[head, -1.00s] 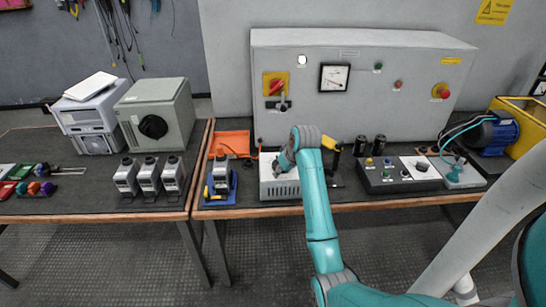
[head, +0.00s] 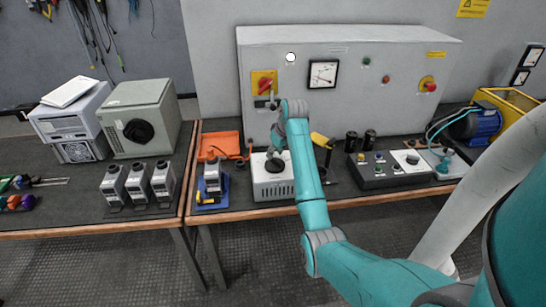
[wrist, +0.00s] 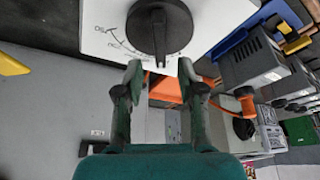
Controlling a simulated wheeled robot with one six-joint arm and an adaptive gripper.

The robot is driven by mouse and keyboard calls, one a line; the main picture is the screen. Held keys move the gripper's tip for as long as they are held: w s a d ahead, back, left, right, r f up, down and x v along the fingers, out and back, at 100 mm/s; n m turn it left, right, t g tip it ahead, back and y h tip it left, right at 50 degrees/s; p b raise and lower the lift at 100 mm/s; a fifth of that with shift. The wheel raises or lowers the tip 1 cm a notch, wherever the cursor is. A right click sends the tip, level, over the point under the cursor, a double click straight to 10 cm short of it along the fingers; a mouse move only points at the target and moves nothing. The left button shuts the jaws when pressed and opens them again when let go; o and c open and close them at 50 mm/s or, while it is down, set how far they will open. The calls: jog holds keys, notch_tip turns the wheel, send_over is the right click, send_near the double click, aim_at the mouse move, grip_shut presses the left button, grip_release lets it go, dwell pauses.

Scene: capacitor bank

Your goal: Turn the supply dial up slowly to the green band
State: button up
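The supply dial is a round black knob (head: 275,165) with a raised grip bar, on top of a small white box (head: 272,187) on the right-hand bench. In the wrist view the knob (wrist: 158,28) sits on the white panel (wrist: 103,18), with a printed scale at its left. No green band can be made out there. My gripper (wrist: 160,70) is open and empty. Its fingertips are apart, near the lower end of the grip bar. In the head view my gripper (head: 278,140) is above the knob. A meter (head: 323,73) with a needle is on the grey cabinet.
The grey cabinet (head: 390,100) stands behind the box. An orange tray (head: 218,145) and a blue stand (head: 212,198) are at the left. Black cylinders (head: 351,141) and a control panel (head: 395,168) are at the right.

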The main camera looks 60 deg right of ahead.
aim_at(275, 163)
jog(key=shift+x, duration=1.7)
grip_shut()
